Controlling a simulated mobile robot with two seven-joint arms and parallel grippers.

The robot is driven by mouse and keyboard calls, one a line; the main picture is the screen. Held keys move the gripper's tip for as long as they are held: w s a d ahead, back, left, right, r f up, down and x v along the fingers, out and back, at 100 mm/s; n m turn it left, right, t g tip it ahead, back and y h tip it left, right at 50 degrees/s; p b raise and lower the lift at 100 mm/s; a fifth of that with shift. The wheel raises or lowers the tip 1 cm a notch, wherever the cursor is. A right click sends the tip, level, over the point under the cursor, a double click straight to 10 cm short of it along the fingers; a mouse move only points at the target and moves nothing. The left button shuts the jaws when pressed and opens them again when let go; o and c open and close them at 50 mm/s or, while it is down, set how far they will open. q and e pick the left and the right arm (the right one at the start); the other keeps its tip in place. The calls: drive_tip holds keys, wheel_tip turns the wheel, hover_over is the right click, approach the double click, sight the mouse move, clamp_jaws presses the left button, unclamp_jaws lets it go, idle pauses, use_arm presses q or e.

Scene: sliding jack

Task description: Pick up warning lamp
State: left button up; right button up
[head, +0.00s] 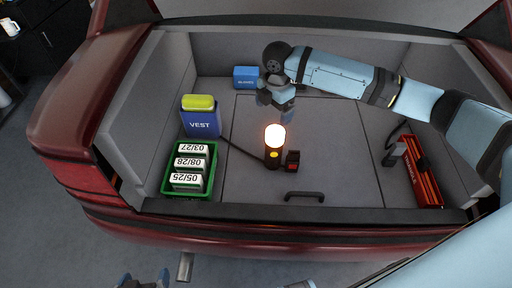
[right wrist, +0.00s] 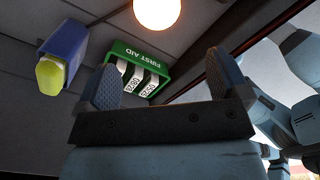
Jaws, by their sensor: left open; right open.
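The warning lamp (head: 273,157) stands upright on the trunk floor, with a dark body and a glowing top. Its glowing top (right wrist: 157,12) shows at the upper edge of the right wrist view; its body is out of that frame. My right gripper (head: 276,110) is above and behind the lamp in the head view, apart from it. In the right wrist view its two fingers (right wrist: 166,85) are spread with nothing between them. My left gripper (head: 145,281) is open at the bottom edge of the head view, outside the trunk and partly cut off.
A small black-and-red item (head: 292,161) stands close right of the lamp. A green first aid box (head: 166,188) and blue vest pouch (head: 201,124) are at left. A blue box (head: 246,77) is at the back, a red triangle case (head: 422,172) at right. A handle (head: 304,195) lies in front.

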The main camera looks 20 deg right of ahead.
sight(274, 131)
wheel_tip(274, 131, down, 8)
drive_tip(key=shift+d+f+b, duration=0.1)
drive_tip(key=shift+d+b, duration=0.05)
drive_tip(key=shift+b, duration=0.25)
drive_tip(key=f, duration=0.5)
drive_tip(key=shift+w+d+f+b, duration=0.1)
drive_tip(key=shift+w+d+b, duration=0.15)
drive_tip(key=shift+d+b, duration=0.1)
drive_tip(key=c, duration=1.5)
